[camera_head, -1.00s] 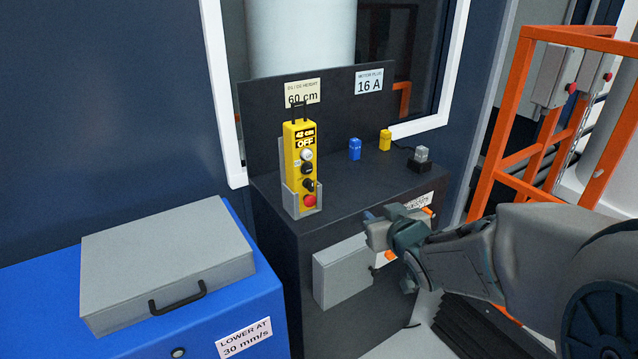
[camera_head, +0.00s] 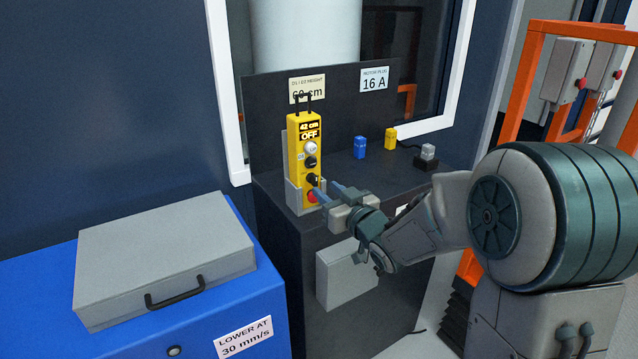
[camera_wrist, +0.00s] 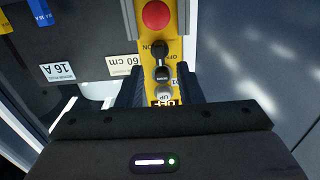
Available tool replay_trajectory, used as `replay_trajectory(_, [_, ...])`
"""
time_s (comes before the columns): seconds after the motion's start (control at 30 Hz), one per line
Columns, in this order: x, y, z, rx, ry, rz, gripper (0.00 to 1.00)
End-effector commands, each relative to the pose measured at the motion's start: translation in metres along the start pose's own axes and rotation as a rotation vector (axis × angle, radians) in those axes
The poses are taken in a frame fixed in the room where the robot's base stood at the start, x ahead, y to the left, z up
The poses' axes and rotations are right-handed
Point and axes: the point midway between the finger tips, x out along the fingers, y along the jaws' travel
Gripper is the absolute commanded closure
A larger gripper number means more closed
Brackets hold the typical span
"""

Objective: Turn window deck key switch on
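The yellow pendant (camera_head: 295,150) stands upright in a grey holder on the dark deck by the window. Its display reads 42 cm and OFF. Its black key switch (camera_head: 312,179) sits between a black button and the red stop button (camera_head: 312,196); it also shows in the wrist view (camera_wrist: 157,52), beside ON and OFF marks. My gripper (camera_head: 329,190) is in front of the pendant's lower part, near the key switch. In the wrist view its dark fingers stand apart on either side of the pendant, with nothing between them visibly gripped. Contact with the key cannot be told.
Blue (camera_head: 360,147) and yellow (camera_head: 390,139) plugs and a grey plug (camera_head: 428,152) stand on the deck to the right. A grey case (camera_head: 165,250) lies on the blue cabinet at left. An orange frame (camera_head: 535,80) is at right.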

Motion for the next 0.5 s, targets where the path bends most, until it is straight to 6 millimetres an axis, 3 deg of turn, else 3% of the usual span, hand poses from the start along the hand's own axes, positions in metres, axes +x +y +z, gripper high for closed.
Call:
replay_trajectory(0.2, [0.036, 0.000, 0.000, 0.000, -0.001, -0.001, 0.67])
replay_trajectory(0.5, [0.051, 0.000, 0.000, -0.001, 0.000, 0.000, 0.67])
